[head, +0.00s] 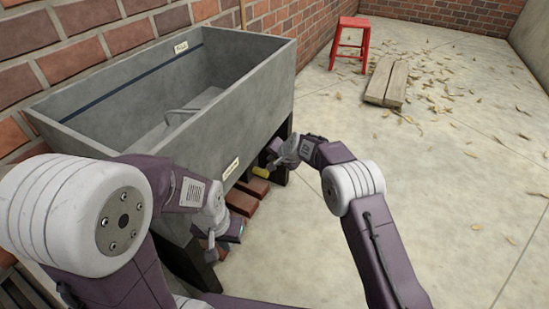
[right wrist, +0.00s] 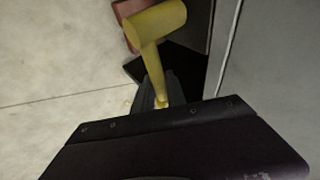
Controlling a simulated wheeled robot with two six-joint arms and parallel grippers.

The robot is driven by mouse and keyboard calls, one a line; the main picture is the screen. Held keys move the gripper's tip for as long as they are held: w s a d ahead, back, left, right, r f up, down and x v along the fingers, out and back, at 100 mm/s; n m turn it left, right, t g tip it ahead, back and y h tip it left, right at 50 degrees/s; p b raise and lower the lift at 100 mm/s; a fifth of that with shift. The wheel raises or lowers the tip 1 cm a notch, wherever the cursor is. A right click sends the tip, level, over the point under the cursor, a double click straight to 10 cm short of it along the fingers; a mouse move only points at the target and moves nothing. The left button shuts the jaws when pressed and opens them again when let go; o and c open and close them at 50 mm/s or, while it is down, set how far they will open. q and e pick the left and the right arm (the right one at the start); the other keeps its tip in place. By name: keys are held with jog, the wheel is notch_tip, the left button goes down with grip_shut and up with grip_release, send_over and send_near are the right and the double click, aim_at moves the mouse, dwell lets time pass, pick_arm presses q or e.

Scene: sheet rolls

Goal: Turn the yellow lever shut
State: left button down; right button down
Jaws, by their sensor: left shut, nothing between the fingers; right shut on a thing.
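The yellow lever (head: 260,172) shows small in the head view, low beside the front right end of the grey trough. In the right wrist view, the lever (right wrist: 150,55) has a thick cylindrical end at the top and a thinner stem running down to my gripper. My right gripper (right wrist: 158,103) is shut on the stem; it also shows in the head view (head: 276,161). My left gripper (head: 211,245) is shut and empty, low in front of the trough, apart from the lever. The lever's mount is hidden.
The grey trough (head: 268,75) stands against a brick wall, with labels on it. Reddish bricks (head: 243,200) lie under its front edge. A red stool (head: 350,45) and wooden boards (head: 386,82) stand farther back. The floor to the right is open, with scattered leaf-like scraps.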

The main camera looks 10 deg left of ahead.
jog(key=shift+f+g+p, duration=0.15)
jog(key=shift+g+p, duration=0.2)
jog(key=shift+g, duration=0.05)
jog(key=shift+f, duration=0.1)
jog(key=c, duration=1.6)
grip_release()
jog(key=shift+c, duration=0.2)
jog(key=shift+s+d+r, duration=0.1)
jog(key=shift+r, duration=0.2)
jog(key=p+v, duration=0.3)
jog(key=v, duration=0.5)
jog(key=shift+p, duration=0.3)
jog(key=shift+s+d+r, duration=0.1)
jog(key=shift+d+r, duration=0.05)
jog(key=shift+d, duration=0.1)
